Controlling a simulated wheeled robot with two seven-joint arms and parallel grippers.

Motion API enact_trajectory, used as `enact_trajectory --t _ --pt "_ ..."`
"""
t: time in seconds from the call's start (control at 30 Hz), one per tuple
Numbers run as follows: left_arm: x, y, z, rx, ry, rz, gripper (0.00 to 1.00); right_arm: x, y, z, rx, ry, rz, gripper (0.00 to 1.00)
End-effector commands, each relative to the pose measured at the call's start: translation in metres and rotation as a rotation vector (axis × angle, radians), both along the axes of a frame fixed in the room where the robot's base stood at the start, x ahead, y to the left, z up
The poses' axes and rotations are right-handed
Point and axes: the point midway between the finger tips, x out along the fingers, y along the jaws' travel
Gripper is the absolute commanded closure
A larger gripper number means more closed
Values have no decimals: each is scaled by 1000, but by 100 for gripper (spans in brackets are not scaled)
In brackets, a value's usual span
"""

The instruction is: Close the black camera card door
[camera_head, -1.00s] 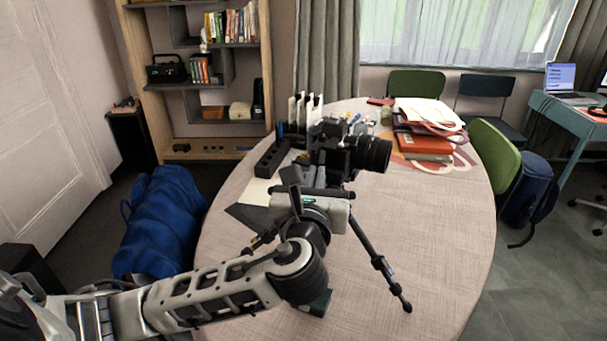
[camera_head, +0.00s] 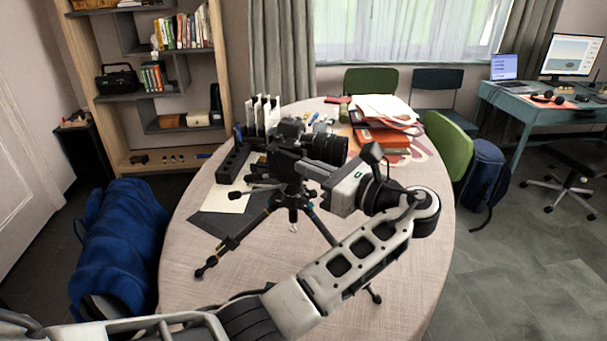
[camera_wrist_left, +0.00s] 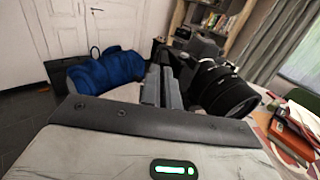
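A black camera (camera_head: 285,160) with a large lens stands on a tripod (camera_head: 293,200) on the round table, its lens pointing right; it also shows in the left wrist view (camera_wrist_left: 222,92). The black card door cannot be told apart from the dark body in either view. My left gripper (camera_head: 306,171) is just right of the camera body, below the lens, with its fingers pointing left toward it. In the left wrist view the grey fingers (camera_wrist_left: 161,88) are together with nothing visible between them, left of the lens. Whether they touch the camera I cannot tell. My right gripper is not in view.
The round table (camera_head: 400,260) is bare at the front right. Books and papers (camera_head: 385,125) are stacked behind the lens. A black block with slots (camera_head: 233,163) and white upright cards are at the left back. A blue bag (camera_head: 118,240) lies on the floor at left.

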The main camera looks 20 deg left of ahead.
Motion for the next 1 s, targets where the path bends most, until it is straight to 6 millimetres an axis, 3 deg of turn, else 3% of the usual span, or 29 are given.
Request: enact_trajectory --t 0.4,1.0 --pt "15 -2 0 2 -3 187 100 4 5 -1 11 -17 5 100" --pt "18 -1 0 1 -4 228 100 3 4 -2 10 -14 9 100"
